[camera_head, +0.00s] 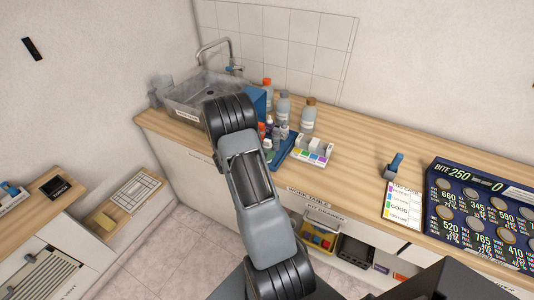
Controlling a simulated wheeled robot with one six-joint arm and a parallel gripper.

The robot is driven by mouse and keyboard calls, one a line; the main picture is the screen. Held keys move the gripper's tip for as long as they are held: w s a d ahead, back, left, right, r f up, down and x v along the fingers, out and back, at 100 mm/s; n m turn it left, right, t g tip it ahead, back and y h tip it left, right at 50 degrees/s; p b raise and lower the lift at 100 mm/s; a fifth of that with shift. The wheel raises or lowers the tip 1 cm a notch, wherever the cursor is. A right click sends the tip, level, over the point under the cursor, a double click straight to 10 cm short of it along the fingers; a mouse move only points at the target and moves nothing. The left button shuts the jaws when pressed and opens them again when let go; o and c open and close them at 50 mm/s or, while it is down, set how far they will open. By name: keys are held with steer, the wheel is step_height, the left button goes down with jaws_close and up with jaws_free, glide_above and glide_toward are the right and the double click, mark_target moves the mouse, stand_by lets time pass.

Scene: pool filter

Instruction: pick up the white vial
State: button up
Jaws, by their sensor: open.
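Several small bottles and vials stand in and around a blue tray (284,153) on the wooden counter, just right of my arm. A small pale vial (284,131) is among them, but it is too small to tell whether it is the white vial. My arm covers the left part of this group. My gripper is not visible; the arm reaches up toward the sink and hides its own end.
A metal sink (185,98) is at the back left. Taller bottles (308,116) stand behind the tray, and a rack with coloured labels (312,150) sits to its right. A blue-handled tool (394,166) and a dark price board (480,212) are farther right. Counter between is clear.

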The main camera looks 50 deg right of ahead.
steer(key=shift+x, duration=0.95)
steer(key=shift+c, duration=0.5)
steer(key=c, duration=0.9)
steer(key=shift+r, duration=0.1)
steer(key=shift+c, duration=0.2)
steer(key=shift+r, duration=0.55)
steer(key=w+a+r+b, duration=0.2)
steer(key=a+r, duration=0.9)
steer(key=a, duration=0.3)
steer(key=shift+w+r, duration=0.35)
steer(key=shift+r, duration=0.05)
